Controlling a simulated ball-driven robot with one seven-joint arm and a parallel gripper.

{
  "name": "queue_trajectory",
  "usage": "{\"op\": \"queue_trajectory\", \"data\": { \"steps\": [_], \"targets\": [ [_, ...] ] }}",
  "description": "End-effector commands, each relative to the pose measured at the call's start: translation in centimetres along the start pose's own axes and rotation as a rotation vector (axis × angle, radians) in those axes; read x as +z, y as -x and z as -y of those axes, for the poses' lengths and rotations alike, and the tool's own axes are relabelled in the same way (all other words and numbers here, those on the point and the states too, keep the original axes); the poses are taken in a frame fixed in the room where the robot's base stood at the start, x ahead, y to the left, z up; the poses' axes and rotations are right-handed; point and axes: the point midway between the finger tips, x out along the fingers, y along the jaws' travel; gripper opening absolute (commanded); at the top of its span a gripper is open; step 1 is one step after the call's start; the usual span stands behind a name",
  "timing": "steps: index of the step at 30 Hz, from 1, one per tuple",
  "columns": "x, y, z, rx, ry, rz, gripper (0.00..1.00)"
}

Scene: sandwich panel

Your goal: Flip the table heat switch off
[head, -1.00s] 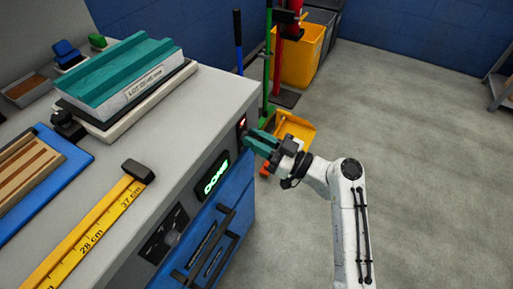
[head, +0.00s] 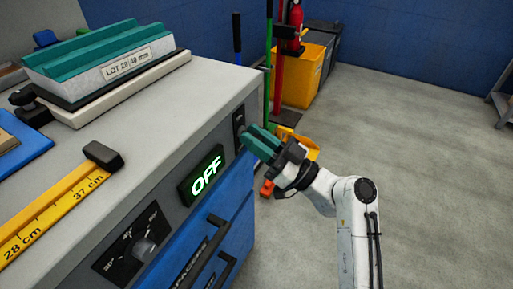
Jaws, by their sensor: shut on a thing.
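The heat switch (head: 239,121) is on a dark plate at the right end of the bench's front panel, and no red light shows on it. A display (head: 203,175) left of it reads OFF in glowing green letters. My gripper (head: 252,136) has teal fingers brought close together, with their tips right beside the lower part of the switch plate. I cannot tell whether they touch it. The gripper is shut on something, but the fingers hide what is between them.
A dial (head: 143,248) and blue drawers with dark handles are on the bench front. A yellow ruler (head: 52,208) and a teal ribbed block (head: 110,62) lie on top. A yellow bin (head: 303,75) and a red extinguisher stand behind.

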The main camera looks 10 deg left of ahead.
Motion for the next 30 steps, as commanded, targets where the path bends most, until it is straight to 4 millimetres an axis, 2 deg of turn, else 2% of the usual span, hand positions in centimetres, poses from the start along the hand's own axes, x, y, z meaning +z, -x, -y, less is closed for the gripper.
{"op": "queue_trajectory", "data": {
  "steps": [11,12,19,26,30],
  "targets": [
    [-0.06,0.05,-0.08,0.003,0.0,-0.007,0.0],
    [-0.06,0.05,-0.07,0.003,0.0,-0.007,0.24],
    [-0.02,0.05,-0.03,0.001,-0.001,-0.006,0.46],
    [0.0,0.08,-0.01,0.001,-0.001,-0.006,0.47],
    [0.0,0.91,-0.07,0.003,-0.001,-0.006,0.47]
  ]
}}
